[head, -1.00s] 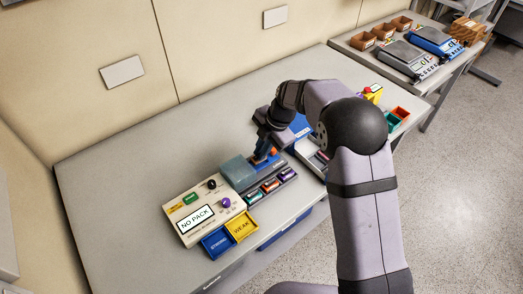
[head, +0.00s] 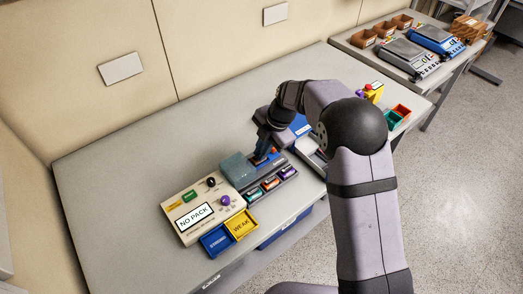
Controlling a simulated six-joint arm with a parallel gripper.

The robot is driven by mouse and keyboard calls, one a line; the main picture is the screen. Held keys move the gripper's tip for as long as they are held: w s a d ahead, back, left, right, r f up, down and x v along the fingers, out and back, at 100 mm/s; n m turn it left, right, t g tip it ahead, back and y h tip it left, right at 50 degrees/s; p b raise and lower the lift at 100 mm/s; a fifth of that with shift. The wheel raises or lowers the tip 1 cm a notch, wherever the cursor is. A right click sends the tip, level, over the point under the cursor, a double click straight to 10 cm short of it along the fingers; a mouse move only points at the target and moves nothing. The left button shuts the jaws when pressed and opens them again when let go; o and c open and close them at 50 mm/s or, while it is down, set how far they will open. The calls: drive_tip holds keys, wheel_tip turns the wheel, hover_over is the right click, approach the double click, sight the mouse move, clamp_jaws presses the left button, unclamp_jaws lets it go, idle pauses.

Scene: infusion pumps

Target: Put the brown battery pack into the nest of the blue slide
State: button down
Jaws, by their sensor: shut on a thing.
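My gripper (head: 262,148) points down over the blue slide (head: 265,159), just right of the blue-grey block beside the tester. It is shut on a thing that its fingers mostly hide. I take this to be the brown battery pack, as no brown pack shows in the rack. A small orange-brown part (head: 273,150) shows right beside the fingertips. I cannot tell whether it belongs to the pack or to the slide. The nest is hidden behind the fingers, so I cannot tell whether the held thing is touching it.
A rack (head: 290,180) in front holds teal, orange-red and purple packs. The tester (head: 179,213) reads "NO PACK". Blue (head: 216,242) and yellow (head: 241,225) trays stand at the table's front edge. The grey-blue block (head: 237,167) is close left of the gripper. The back of the table is clear.

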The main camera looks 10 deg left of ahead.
drive_tip(key=shift+f, duration=0.3)
idle(0.4)
drive_tip(key=c, duration=2.2)
unclamp_jaws()
drive_tip(key=shift+r, duration=0.1)
drive_tip(key=shift+r+p, duration=0.3)
drive_tip(key=shift+r, duration=0.7)
drive_tip(key=shift+o, duration=0.8)
drive_tip(key=o, duration=0.4)
drive_tip(key=shift+r, duration=0.1)
